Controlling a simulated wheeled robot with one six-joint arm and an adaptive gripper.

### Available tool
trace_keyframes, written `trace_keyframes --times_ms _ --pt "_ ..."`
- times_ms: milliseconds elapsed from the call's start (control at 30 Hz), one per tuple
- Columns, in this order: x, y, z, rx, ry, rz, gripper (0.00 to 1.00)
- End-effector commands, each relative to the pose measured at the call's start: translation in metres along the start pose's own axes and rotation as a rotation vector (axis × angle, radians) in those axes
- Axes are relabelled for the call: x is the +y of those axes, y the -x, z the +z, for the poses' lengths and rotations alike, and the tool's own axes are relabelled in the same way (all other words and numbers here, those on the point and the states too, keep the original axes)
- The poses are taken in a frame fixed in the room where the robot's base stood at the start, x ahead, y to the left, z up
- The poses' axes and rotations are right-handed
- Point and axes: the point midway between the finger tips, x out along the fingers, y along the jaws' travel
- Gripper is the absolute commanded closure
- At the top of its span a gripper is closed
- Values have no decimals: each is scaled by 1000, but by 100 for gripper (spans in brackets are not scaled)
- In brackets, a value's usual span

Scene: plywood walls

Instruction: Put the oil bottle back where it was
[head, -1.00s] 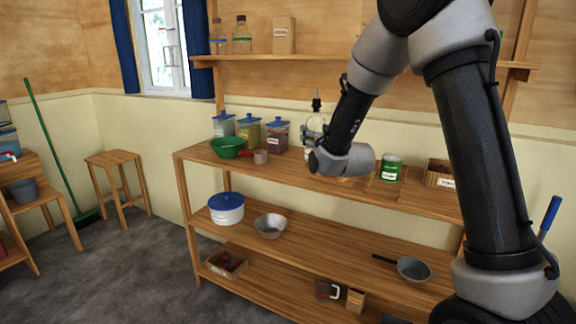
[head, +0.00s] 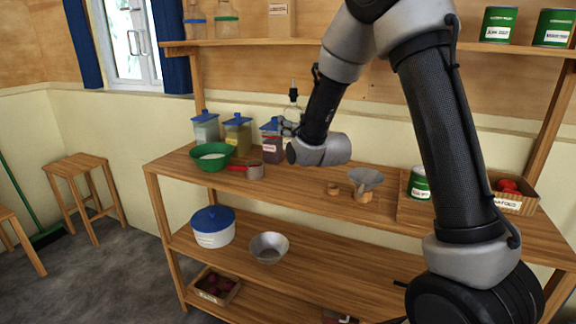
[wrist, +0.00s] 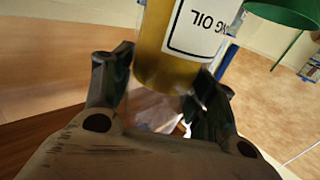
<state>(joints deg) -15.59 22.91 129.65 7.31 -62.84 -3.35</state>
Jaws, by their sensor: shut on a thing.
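The oil bottle (wrist: 185,45) fills the top middle of the wrist view, with yellow oil inside and a white label ending in "NG OIL". In the head view its clear neck and dark pourer (head: 293,98) stick up behind my wrist, in front of the back wall. In the head view my gripper is mostly hidden behind my wrist, above the counter (head: 300,190). I cannot tell whether the bottle's base touches anything.
Blue-lidded jars (head: 238,134), a green bowl (head: 211,158) and a red-handled cup (head: 253,170) stand left of my wrist. A funnel (head: 366,180) and a green tin (head: 419,184) stand right. The upper shelf (head: 250,42) holds bottles, a box and tins. Bare counter lies in front.

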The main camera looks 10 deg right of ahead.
Motion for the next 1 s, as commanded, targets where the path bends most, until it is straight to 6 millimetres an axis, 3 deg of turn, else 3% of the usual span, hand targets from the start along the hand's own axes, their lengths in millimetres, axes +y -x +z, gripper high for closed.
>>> trace_keyframes --times_ms 100,567,1000 --pt "0 0 25 -5 1 0 88" --pt "0 0 84 -2 0 0 88" --pt "0 0 91 1 0 0 88"
